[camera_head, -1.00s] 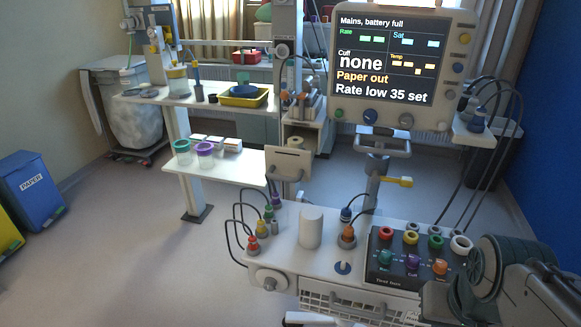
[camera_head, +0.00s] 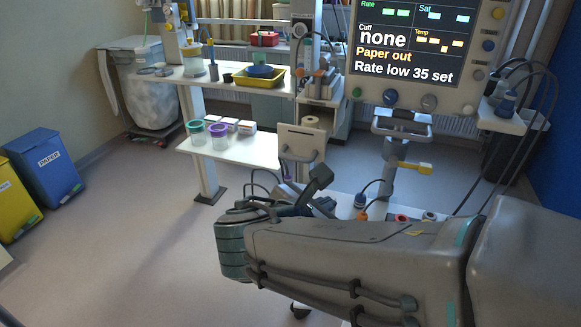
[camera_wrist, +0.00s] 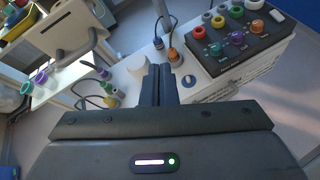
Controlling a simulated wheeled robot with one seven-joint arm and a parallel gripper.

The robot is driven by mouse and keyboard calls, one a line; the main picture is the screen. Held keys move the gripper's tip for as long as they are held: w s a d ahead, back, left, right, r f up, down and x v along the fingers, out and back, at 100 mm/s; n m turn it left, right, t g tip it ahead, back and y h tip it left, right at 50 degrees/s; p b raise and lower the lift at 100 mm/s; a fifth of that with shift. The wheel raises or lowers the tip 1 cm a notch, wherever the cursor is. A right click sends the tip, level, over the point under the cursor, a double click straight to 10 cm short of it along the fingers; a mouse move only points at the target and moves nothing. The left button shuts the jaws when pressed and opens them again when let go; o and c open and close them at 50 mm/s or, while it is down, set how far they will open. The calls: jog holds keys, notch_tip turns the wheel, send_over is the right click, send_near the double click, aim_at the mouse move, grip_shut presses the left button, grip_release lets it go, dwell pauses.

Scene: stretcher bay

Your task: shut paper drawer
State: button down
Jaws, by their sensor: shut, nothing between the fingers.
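The paper drawer (camera_head: 302,143) shows a beige front panel with a handle, standing out below the printer housing. A white paper roll (camera_head: 311,121) is visible just behind the panel's top edge, so the drawer appears open. In the wrist view the drawer front and its handle (camera_wrist: 68,32) are at the upper left. My gripper (camera_head: 318,182) is in front of and below the drawer, apart from it as far as I can tell. In the wrist view its two fingers (camera_wrist: 159,72) are pressed together, empty, above the white trolley top.
The monitor (camera_head: 415,60) reads "Paper out". A white shelf (camera_head: 235,150) with jars stands left of the drawer. Blue (camera_head: 45,165) and yellow bins stand far left; the floor between is clear.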

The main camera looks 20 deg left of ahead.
jog(key=s+a+r+n+t+y, duration=0.3)
jog(key=a+n, duration=0.3)
jog(key=a, duration=0.4)
jog(key=p, duration=0.2)
send_near(294, 159)
jog(key=x, duration=0.7)
